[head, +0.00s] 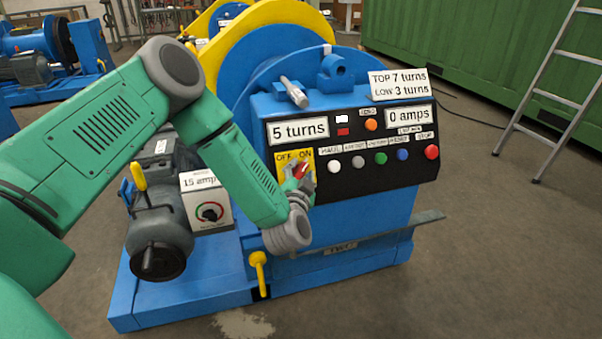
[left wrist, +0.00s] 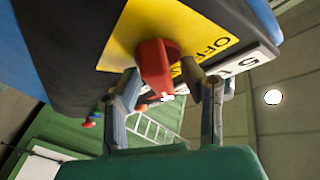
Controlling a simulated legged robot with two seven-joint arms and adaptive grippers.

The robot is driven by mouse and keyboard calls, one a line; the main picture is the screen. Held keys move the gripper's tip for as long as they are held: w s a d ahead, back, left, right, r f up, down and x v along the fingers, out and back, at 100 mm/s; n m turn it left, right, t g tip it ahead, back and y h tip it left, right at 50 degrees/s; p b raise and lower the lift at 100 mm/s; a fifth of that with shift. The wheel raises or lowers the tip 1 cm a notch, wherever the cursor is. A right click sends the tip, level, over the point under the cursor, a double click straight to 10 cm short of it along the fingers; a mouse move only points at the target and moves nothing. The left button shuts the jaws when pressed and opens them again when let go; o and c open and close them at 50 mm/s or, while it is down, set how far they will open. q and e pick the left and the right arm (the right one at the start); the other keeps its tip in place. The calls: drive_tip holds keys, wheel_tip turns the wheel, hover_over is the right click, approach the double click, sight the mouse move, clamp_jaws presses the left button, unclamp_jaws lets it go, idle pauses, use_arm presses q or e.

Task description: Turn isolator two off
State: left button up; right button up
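The handle leans up and right, toward ON. My left gripper (head: 298,182) is at the handle, its fingers small and partly hidden in the head view. In the left wrist view, the red handle (left wrist: 154,68) stands between the two fingertips of my left gripper (left wrist: 162,80), which close in on its sides. The yellow plate (left wrist: 180,35) lies behind it. My right gripper is in neither view.
The panel's coloured buttons (head: 380,158) and red STOP button (head: 432,152) lie right of the isolator. A 15 amp box (head: 207,203) and a yellow lever (head: 259,265) are near my left arm. A ladder (head: 555,85) leans by a green container (head: 480,45).

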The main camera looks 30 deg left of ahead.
use_arm(q)
drive_tip(key=shift+d, duration=0.1)
clamp_jaws()
